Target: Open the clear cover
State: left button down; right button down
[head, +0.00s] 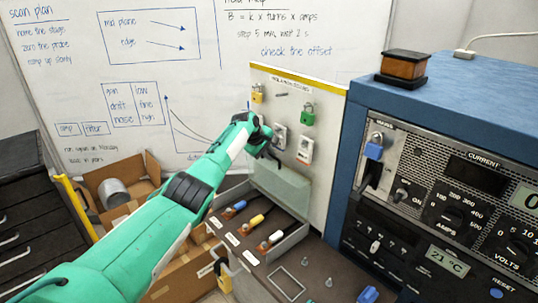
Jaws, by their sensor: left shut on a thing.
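The clear cover (283,188) is a pale greenish see-through panel. It stands raised, close to upright, at the back of a shallow box (285,246) holding several levers with coloured grips: blue (240,205), yellow (257,220) and white (276,236). My left gripper (268,156) is at the cover's upper left edge, shut on it. My green arm passes over the box's left side. The fingertips are small and partly hidden by the wrist. My right gripper is not in view.
Cardboard boxes (126,178) lie at left.

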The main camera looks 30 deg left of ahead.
pick_arm(q)
jog(key=c, duration=1.5)
grip_release()
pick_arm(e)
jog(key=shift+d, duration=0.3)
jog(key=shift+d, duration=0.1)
